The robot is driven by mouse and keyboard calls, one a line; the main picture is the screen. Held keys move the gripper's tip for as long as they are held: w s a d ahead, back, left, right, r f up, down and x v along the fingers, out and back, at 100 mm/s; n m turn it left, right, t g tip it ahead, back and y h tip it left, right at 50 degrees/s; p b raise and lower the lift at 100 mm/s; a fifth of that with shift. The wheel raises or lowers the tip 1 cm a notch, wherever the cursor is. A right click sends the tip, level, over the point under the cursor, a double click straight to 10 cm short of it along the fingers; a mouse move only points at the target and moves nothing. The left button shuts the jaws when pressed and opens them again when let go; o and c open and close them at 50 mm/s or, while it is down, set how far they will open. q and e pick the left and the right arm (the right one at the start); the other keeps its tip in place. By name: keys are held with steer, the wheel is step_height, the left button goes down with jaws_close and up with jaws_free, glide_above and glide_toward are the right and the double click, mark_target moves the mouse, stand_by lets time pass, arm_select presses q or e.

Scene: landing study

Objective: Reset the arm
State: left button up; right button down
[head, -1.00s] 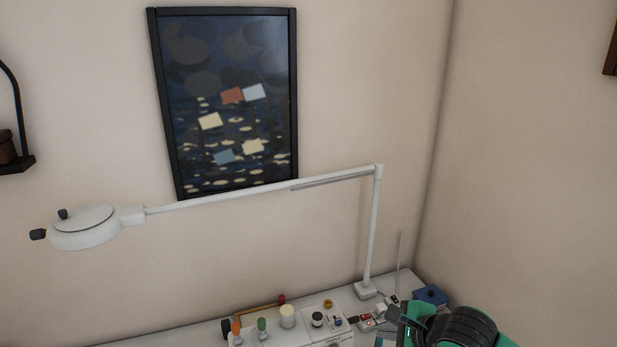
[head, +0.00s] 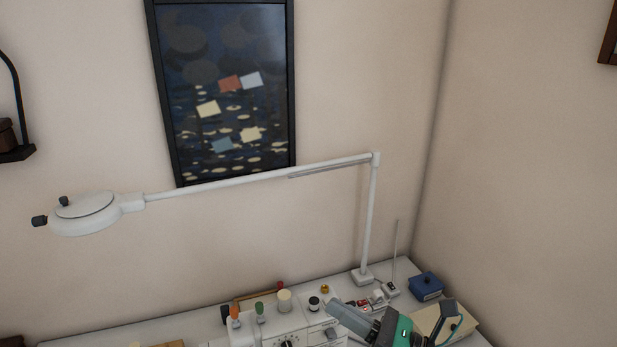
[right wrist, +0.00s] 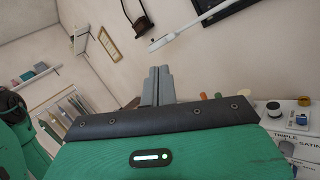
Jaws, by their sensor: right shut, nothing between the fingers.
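My right gripper (head: 345,316) is at the bottom of the head view, right of centre, in front of the desk's back items. Its grey fingers point up and left from the green wrist. In the right wrist view the two fingers (right wrist: 158,86) are together, with nothing between them. My left gripper is not in view. A white jointed lamp arm (head: 250,176) reaches left from its upright post to a round lamp head (head: 85,214); my gripper is below it and apart from it in the head view.
The white desk (head: 90,338) carries a white machine with knobs (head: 286,338), small coloured-top items and a blue box (head: 426,286). A dark framed picture (head: 225,95) hangs on the wall. A shelf bracket (head: 18,153) is at far left. The air right of the lamp is clear.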

steer(key=w+d+m+t+h, duration=0.3)
steer(key=d+m+t+h, duration=0.95)
steer(key=m, duration=1.05)
steer(key=s+d+f+m+g+h, duration=0.2)
steer(key=d+f+m+g+h, duration=0.2)
steer(key=f+m, duration=0.35)
steer(key=s+d+f+m+g+h, duration=0.2)
steer(key=d+f+m+g+h, duration=0.25)
steer(key=f+m, duration=0.3)
steer(key=s+a+f+m+g+y, duration=0.35)
steer(key=s+f+g, duration=0.75)
steer(key=s+f, duration=0.6)
step_height(320, 180, down, 28)
steer(key=g, duration=0.1)
steer(key=s+d+f+g, duration=0.1)
steer(key=s+d+f, duration=0.2)
steer(key=s+f, duration=1.7)
steer(key=shift+s+d+f+g+h, duration=0.2)
steer(key=shift+f+g+h, duration=0.1)
steer(key=shift+f+h, duration=0.1)
